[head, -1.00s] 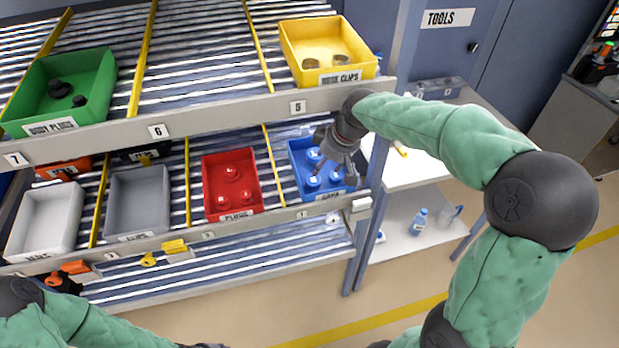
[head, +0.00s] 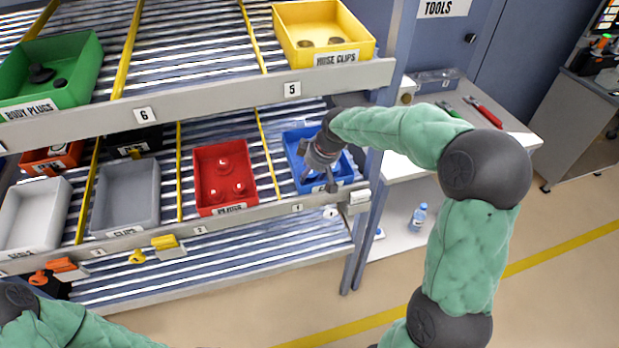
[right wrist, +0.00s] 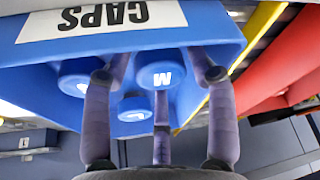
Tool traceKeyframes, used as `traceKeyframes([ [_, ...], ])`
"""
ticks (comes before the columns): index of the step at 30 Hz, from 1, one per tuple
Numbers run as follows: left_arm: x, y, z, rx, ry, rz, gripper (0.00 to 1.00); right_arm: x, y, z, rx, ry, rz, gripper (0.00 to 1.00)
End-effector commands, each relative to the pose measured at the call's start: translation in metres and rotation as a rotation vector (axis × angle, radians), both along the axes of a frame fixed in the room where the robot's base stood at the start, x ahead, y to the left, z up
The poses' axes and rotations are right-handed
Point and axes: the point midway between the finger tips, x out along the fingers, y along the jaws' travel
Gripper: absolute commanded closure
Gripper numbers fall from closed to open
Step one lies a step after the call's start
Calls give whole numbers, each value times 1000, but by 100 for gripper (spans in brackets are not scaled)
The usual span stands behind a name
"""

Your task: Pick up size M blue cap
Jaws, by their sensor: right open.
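The blue bin (head: 348,178) labelled CAPS sits at the right end of the lower shelf; in the right wrist view its wall (right wrist: 215,33) crosses the top. Inside are blue caps. The size M blue cap (right wrist: 161,74) shows a white M. Another larger blue cap (right wrist: 84,78) is left of it, its letter partly hidden, and a smaller one (right wrist: 134,108) is below. My right gripper (head: 322,178) reaches into the bin. In the wrist view its open fingers (right wrist: 159,76) spread around the M cap; contact is unclear. My left gripper is out of view.
A red bin (head: 224,172) stands left of the blue bin, past a yellow divider (head: 265,150). A shelf post (head: 366,215) stands close right of the blue bin.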

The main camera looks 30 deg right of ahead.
Motion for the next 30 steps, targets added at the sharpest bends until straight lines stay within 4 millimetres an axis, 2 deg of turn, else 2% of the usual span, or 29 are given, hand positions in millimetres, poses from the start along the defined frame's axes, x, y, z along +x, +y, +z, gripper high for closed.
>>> traceKeyframes([
  [6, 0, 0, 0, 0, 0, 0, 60, 1, 0, 0, -1, -1, 0, 42],
  [9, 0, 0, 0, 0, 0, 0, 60, 1, 0, 0, -1, -1, 0, 70],
  [10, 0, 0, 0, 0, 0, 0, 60, 1, 0, 0, -1, -1, 0, 74],
  [24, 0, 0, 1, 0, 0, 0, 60, 1, 0, 1, -1, -1, 0, 75],
  [30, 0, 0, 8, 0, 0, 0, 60, 1, 0, 14, -1, -3, -1, 75],
])
